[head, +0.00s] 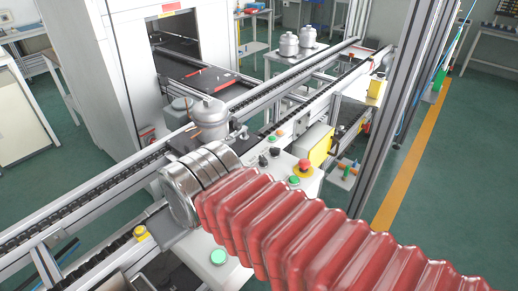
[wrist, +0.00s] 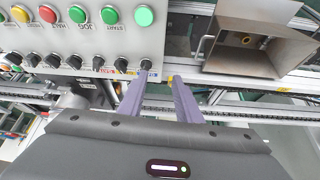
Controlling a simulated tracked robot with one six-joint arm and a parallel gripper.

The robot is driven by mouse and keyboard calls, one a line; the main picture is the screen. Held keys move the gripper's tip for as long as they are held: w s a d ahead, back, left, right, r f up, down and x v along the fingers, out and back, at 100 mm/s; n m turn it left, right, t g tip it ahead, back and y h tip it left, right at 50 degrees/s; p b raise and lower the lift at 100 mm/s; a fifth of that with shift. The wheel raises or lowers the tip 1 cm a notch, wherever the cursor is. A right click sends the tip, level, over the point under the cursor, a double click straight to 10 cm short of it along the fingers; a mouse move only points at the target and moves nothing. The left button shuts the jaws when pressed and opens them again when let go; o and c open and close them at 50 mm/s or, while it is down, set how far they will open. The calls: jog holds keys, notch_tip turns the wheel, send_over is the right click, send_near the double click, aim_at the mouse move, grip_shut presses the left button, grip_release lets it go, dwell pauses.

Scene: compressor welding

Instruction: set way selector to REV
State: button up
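In the wrist view, a grey control panel (wrist: 95,40) carries a row of black selector knobs below a row of coloured push-buttons. The small labels under the knobs are too blurred for me to tell which is the way selector or its setting. The rightmost knob (wrist: 146,64) is close to the tip of my left finger; I cannot tell whether they touch. My gripper (wrist: 160,82) shows two purple fingers with a gap between them and nothing visible in it. In the head view, black knobs (head: 263,160) show on the panel beside my wrist; my fingers are hidden there.
An open metal box (wrist: 258,48) stands right of the panel. In the head view, a red emergency stop (head: 304,165), conveyor rails (head: 95,188) and a grey compressor (head: 209,118) are close by.

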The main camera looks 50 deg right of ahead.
jog(key=shift+o, duration=0.2)
jog(key=shift+w, duration=0.1)
jog(key=o, duration=0.3)
jog(key=shift+w+d+r, duration=0.15)
jog(key=shift+w+r, duration=0.05)
jog(key=shift+o, duration=0.3)
jog(key=shift+w+d+r+m, duration=0.2)
jog(key=shift+w+d+m, duration=0.05)
jog(key=shift+m, duration=0.15)
jog(key=w+d+r+m+g+y, duration=0.1)
jog(key=w+d+r+m+g, duration=0.15)
jog(key=w+d+m, duration=0.45)
jog(key=w+d+r+m+g, duration=0.1)
jog(key=w+d+r+m, duration=0.2)
jog(key=d, duration=0.6)
jog(key=s+d+f+m+y, duration=0.1)
jog(key=d+m, duration=0.4)
jog(key=d, duration=0.6)
jog(key=s+d+f+m+y, duration=0.1)
jog(key=d+m, duration=0.4)
jog(key=d, duration=0.7)
jog(key=shift+d+m+g+y, duration=0.15)
jog(key=shift+m+g+y, duration=0.25)
jog(key=shift+y, duration=0.3)
jog(key=shift+f, duration=0.1)
